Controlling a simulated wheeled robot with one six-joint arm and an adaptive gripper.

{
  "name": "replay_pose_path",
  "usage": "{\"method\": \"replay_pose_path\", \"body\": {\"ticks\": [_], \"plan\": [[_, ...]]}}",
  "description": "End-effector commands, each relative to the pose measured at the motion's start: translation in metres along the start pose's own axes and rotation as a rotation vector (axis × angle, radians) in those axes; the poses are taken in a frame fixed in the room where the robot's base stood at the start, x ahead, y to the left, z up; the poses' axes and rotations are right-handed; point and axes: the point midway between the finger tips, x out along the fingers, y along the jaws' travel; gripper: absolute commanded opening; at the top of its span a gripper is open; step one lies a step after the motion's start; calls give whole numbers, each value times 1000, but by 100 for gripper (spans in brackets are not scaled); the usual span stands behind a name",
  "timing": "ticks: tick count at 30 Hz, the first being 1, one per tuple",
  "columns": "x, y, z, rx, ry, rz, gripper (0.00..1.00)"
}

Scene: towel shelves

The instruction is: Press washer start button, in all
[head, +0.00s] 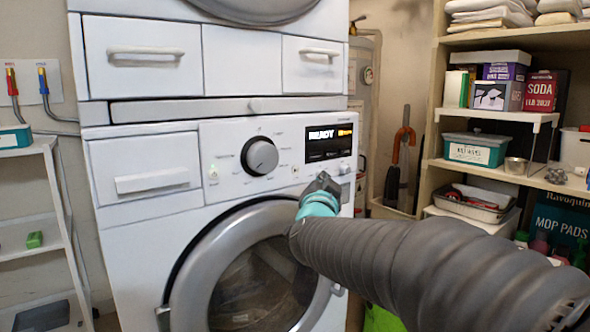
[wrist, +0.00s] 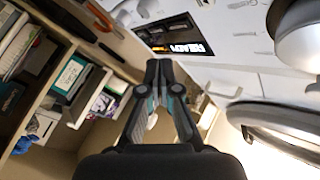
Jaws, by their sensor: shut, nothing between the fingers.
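The white washer (head: 120,225) has a control panel with a round dial (head: 260,156) and a dark display (head: 329,142) reading "READY". The display also shows in the wrist view (wrist: 188,48). I cannot read which is the start button. My gripper (head: 324,180) is shut and empty, just below the display at the panel's lower right. In the wrist view its tips (wrist: 158,66) point towards the panel; contact cannot be told.
The washer's round door (head: 184,290) is closed below the panel. A second white machine (head: 240,60) is stacked above. A wooden shelf unit (head: 480,37) with towels, boxes and bins stands on the right. A white rack (head: 55,190) stands at the left.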

Motion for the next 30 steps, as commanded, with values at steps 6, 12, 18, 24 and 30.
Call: {"method": "replay_pose_path", "body": {"ticks": [6, 12, 18, 24, 30], "plan": [[21, -16, 14, 0, -2, 0, 0], [36, -27, 25, -1, -2, -1, 0], [46, -34, 33, -1, -1, 0, 0], [48, -35, 35, -1, 0, 0, 0], [48, -35, 35, 0, 0, 0, 0]]}}
